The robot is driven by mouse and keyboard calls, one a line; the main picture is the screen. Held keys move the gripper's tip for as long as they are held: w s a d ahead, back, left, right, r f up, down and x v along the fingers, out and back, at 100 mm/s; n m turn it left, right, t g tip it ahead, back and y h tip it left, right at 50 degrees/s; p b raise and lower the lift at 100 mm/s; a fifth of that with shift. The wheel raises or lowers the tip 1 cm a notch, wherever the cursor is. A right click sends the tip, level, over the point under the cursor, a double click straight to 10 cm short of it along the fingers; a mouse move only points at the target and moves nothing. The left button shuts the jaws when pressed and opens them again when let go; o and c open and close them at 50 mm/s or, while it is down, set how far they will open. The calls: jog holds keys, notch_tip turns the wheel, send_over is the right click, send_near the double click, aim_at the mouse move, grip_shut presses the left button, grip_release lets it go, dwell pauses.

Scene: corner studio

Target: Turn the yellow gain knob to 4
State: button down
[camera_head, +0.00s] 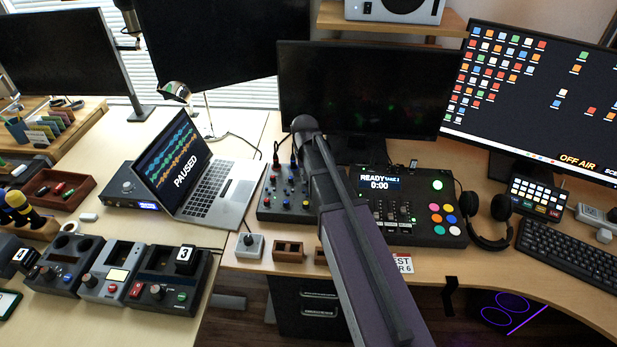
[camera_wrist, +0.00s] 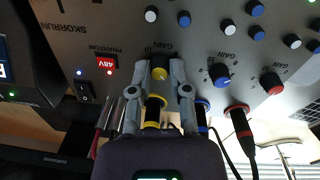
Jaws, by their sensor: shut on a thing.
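In the wrist view my gripper (camera_wrist: 160,72) is shut on the yellow gain knob (camera_wrist: 159,74), with a finger on each side of its black body. The knob's yellow cap shows between the fingertips. The scale around it is mostly covered, so I cannot read its setting. The knob sits on the grey panel of the audio mixer (camera_wrist: 110,30). The mixer (camera_head: 266,208) also shows in the head view, left of my arm. There my arm hides the fingertips and the yellow knob.
A blue gain knob (camera_wrist: 219,74) and a red gain knob (camera_wrist: 271,83) stand to the right in the wrist view. A yellow-ringed plug (camera_wrist: 153,112) is close below my fingers. An open laptop (camera_head: 205,185) stands left of the mixer, and a control deck (camera_head: 425,215) right.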

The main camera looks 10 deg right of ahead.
jog(key=shift+m, duration=1.3)
jog(key=shift+s, duration=0.1)
jog(key=c, duration=0.6)
grip_release()
jog(key=shift+n, duration=0.3)
